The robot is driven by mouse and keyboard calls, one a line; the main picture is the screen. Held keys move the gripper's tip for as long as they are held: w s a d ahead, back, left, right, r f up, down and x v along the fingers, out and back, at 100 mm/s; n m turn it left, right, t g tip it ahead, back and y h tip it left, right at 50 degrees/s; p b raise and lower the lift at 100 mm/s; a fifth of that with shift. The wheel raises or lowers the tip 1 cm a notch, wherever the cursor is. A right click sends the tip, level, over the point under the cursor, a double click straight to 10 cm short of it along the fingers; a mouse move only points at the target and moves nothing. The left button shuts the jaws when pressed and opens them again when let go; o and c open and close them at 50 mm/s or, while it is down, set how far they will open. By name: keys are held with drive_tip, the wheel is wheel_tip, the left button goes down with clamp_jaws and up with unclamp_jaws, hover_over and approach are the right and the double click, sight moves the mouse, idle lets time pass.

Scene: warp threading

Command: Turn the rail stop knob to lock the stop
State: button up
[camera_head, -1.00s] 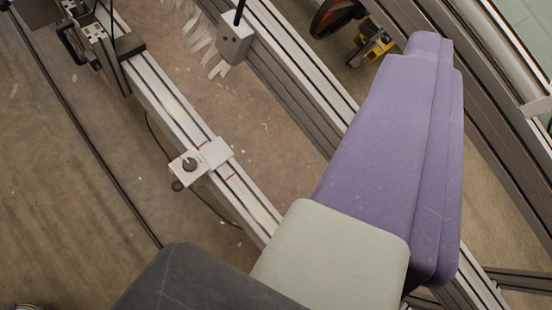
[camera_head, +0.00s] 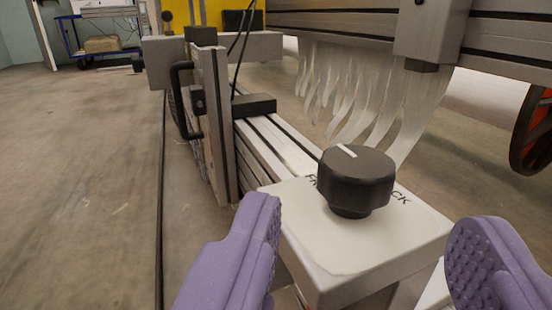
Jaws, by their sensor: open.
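The rail stop knob (camera_head: 355,183) is a black ribbed knob with a white pointer line on its top. It stands on the white top of the stop block (camera_head: 340,255). Dark lettering shows beside the knob, partly hidden by it: "FR" on the left and "CK" on the right. The pointer line points to the far left, nearer the "FR" side. My gripper (camera_head: 375,258) is open, with one purple padded finger at the lower left and one at the lower right. The fingers are apart from the knob, nearer the camera, on either side of the block.
An aluminium rail (camera_head: 275,145) runs away behind the block to an upright carriage with a black handle (camera_head: 185,100). White strips (camera_head: 355,85) hang from a beam at upper right, behind the knob. A grey box (camera_head: 432,30) is on that beam. The floor at left is clear.

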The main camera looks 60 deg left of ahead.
sight(359, 192)
drive_tip(key=b+x, duration=0.1)
drive_tip(key=x, duration=0.5)
drive_tip(key=shift+w+a+b, duration=0.15)
drive_tip(key=shift+w+b, duration=0.05)
drive_tip(key=shift+b, duration=0.2)
drive_tip(key=c, duration=0.9)
